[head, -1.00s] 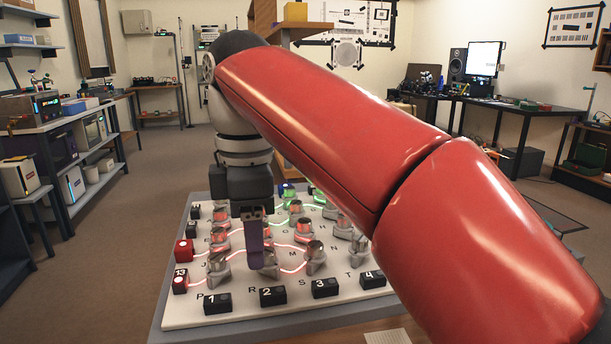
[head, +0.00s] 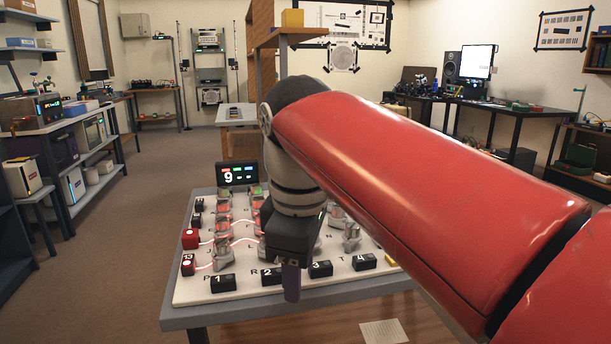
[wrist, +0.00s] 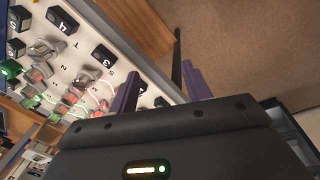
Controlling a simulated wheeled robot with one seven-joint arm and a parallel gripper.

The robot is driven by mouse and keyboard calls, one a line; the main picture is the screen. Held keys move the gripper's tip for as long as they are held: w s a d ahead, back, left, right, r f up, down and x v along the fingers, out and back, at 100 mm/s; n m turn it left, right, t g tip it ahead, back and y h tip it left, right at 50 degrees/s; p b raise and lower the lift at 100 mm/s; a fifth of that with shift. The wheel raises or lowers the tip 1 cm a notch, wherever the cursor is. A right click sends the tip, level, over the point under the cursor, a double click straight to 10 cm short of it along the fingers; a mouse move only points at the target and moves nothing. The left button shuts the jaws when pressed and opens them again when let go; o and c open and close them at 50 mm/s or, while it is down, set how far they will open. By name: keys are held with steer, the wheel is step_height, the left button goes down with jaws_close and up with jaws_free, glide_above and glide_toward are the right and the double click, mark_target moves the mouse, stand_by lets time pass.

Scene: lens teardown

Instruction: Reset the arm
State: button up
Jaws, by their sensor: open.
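My gripper (head: 291,283) hangs below my red arm over the front edge of the white board (head: 240,288), in the head view. In the wrist view its two purple fingers (wrist: 158,92) stand apart with nothing between them. The board carries several grey lens mounts (head: 222,256), glowing red and green lines, and black blocks marked 1 (head: 222,283), 2 (head: 271,276), 3 (head: 320,269) and 4 (head: 364,262). My arm and gripper hide the middle and right back of the board.
A display reading 9 (head: 238,176) stands behind the board. The board lies on a grey-topped table (head: 190,316). A shelf with devices (head: 60,140) is on the left, and a black desk (head: 510,112) is at the back right. The floor left of the table is clear.

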steer(key=s+d+f+m+t, duration=0.2)
steer(key=s+d+f+m, duration=0.2)
steer(key=d+f+m, duration=0.3)
steer(key=s+d+f+m+t, duration=0.2)
steer(key=s+d+f+m, duration=0.2)
steer(key=d+f+m, duration=0.4)
steer(key=shift+s+d+f, duration=0.25)
steer(key=shift+d+f, duration=0.35)
steer(key=shift+f, duration=0.25)
